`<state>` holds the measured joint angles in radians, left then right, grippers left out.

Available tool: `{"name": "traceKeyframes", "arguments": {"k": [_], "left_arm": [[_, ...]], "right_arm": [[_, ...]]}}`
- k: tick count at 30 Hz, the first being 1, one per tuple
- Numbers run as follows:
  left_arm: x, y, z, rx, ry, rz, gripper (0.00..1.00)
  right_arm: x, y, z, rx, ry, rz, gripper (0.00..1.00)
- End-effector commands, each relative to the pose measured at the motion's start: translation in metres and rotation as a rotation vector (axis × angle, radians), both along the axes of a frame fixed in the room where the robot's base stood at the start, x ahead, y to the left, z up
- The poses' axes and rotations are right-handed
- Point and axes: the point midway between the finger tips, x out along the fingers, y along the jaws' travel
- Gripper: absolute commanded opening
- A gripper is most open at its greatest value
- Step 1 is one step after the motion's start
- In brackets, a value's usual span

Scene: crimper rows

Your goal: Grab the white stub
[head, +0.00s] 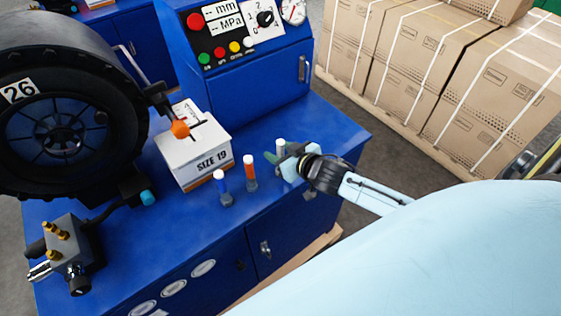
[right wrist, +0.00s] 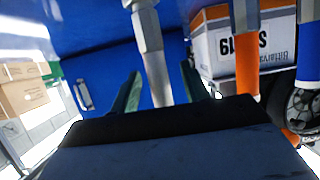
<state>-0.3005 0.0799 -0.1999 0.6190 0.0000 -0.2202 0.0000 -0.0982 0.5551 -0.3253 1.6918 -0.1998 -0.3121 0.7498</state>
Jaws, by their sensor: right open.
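The white stub (head: 281,146) stands upright near the right end of the blue bench, the rightmost of three stubs in a row. My right gripper (head: 284,160) is at it, coming in from the right, and partly hides its lower part. In the right wrist view, which looks upside down, the pale stub (right wrist: 155,62) shows between the two spread green fingers of the gripper (right wrist: 160,92). A gap shows on both sides of it. The stub's top end is hidden behind the gripper body there. My left gripper is not in view.
An orange stub (head: 249,170) and a blue stub (head: 222,187) stand to the left on the blue bench (head: 320,122). A SIZE 19 box (head: 205,161) is behind them. A control panel (head: 250,60) stands at the back. Strapped cartons (head: 430,60) are beyond the bench.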

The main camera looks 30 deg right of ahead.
Motion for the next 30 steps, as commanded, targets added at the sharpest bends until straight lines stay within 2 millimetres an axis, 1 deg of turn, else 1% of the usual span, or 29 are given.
{"name": "traceKeyframes", "arguments": {"k": [4,14,15,22,24,26,29,30], "left_arm": [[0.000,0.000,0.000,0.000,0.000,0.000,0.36],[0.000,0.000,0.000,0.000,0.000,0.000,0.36],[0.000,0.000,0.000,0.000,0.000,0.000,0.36],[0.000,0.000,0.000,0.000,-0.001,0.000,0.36],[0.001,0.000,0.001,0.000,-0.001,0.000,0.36],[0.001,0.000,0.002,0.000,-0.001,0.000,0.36],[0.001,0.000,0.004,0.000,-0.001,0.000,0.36],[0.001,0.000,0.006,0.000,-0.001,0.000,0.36]], "right_arm": [[0.000,0.000,0.000,0.000,0.000,0.000,0.44],[0.000,0.000,0.000,0.000,0.000,0.000,0.01],[0.000,0.000,0.000,0.000,0.000,0.000,0.00],[0.000,0.000,0.001,-0.001,-0.002,0.000,0.00],[0.000,-0.001,0.004,-0.002,-0.002,0.001,0.00],[0.000,-0.001,0.010,-0.002,-0.004,0.001,0.00],[0.000,0.000,0.027,-0.002,-0.006,0.002,0.00],[0.000,0.000,0.036,-0.002,-0.006,0.002,0.00]]}}
